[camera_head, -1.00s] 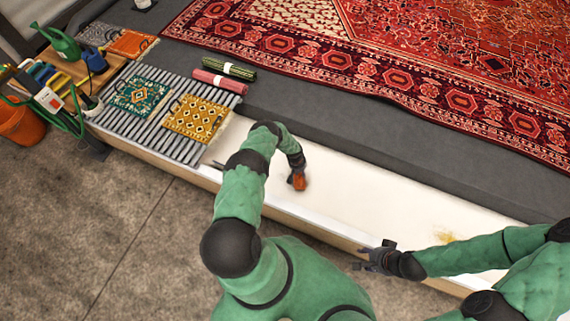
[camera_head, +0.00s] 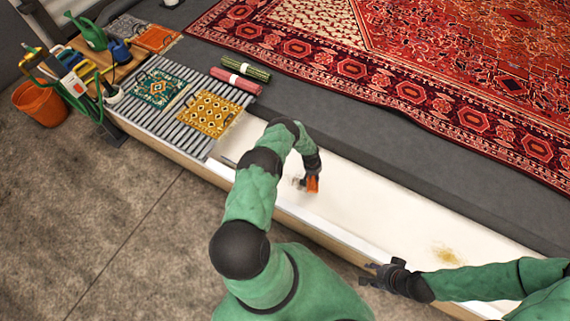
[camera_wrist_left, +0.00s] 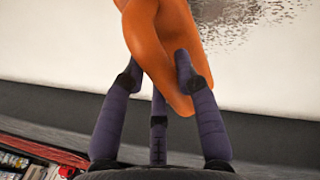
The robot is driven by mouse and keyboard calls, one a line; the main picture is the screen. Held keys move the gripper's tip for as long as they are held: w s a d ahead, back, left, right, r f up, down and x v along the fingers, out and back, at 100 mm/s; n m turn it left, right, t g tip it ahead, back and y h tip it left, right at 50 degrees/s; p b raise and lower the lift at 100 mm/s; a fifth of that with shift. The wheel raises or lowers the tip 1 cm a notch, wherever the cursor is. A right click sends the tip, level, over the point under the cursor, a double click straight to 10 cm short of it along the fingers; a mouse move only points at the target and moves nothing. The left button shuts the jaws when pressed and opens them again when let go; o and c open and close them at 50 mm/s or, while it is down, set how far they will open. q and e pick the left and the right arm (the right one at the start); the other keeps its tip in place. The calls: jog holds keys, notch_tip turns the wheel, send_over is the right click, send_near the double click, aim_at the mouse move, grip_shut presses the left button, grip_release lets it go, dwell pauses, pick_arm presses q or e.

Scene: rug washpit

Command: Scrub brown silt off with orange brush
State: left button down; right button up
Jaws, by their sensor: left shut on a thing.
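My left gripper (camera_head: 310,174) is shut on the orange brush (camera_head: 313,185), low over the white basin floor (camera_head: 350,205). In the left wrist view, the dark fingers (camera_wrist_left: 165,75) close around the orange handle (camera_wrist_left: 160,45); the bristles are out of view. A brown speckled patch, the silt (camera_wrist_left: 235,25), lies beyond the handle there; in the head view a small smudge (camera_head: 297,183) shows just left of the brush. I cannot tell whether the bristles touch the floor. My right gripper (camera_head: 372,276) is open and empty by the basin's near edge.
A yellow-brown stain (camera_head: 447,256) lies on the basin floor at the right. A slatted grey rack (camera_head: 175,112) holds small rugs at the left, with rolled rugs beside it. A large red rug (camera_head: 430,70) covers the back. Tools crowd the far left.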

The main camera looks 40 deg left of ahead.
pick_arm(q)
jog(key=shift+r+p, duration=0.55)
jog(key=shift+r, duration=1.2)
